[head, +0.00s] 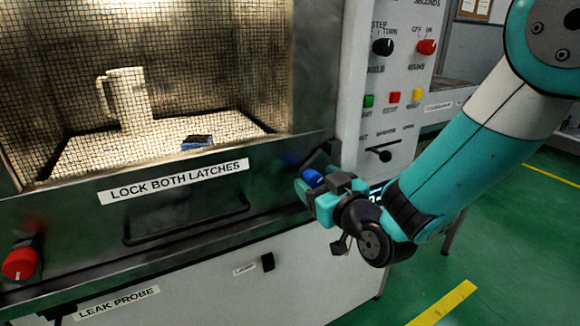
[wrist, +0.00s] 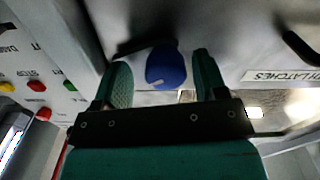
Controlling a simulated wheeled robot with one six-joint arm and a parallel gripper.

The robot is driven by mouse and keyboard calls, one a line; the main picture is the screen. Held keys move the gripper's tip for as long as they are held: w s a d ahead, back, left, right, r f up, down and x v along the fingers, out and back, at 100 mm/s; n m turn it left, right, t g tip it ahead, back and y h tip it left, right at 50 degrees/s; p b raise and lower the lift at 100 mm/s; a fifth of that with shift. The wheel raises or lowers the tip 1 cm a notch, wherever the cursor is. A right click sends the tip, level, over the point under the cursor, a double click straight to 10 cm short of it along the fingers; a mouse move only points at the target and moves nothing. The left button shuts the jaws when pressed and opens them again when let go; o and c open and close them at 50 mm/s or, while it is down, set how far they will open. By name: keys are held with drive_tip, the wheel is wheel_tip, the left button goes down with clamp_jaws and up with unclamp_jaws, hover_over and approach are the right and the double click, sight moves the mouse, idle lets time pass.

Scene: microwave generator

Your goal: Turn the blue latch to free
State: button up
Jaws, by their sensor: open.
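The blue latch (head: 313,178) is a round knob at the right end of the microwave door's lower frame. In the wrist view the blue latch (wrist: 166,68) shows between the two fingers, with a small pale mark near its lower edge. My gripper (head: 308,193) is open, with its fingers on either side of the knob. In the wrist view my gripper (wrist: 162,80) shows a gap between each finger and the knob. The fingers partly hide the latch in the head view.
A red latch (head: 20,263) sits at the door's left end. A dark door handle (head: 187,222) runs between them. The control panel (head: 395,100) with knobs and coloured buttons stands right of the door. A jug (head: 128,98) and a small blue item (head: 196,142) are behind the mesh.

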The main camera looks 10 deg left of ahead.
drive_tip(key=shift+w+a, duration=0.2)
drive_tip(key=shift+w, duration=0.05)
drive_tip(key=shift+s+a, duration=0.1)
drive_tip(key=shift+a, duration=0.05)
drive_tip(key=shift+a, duration=0.1)
drive_tip(key=c, duration=0.9)
drive_tip(key=shift+c, duration=0.2)
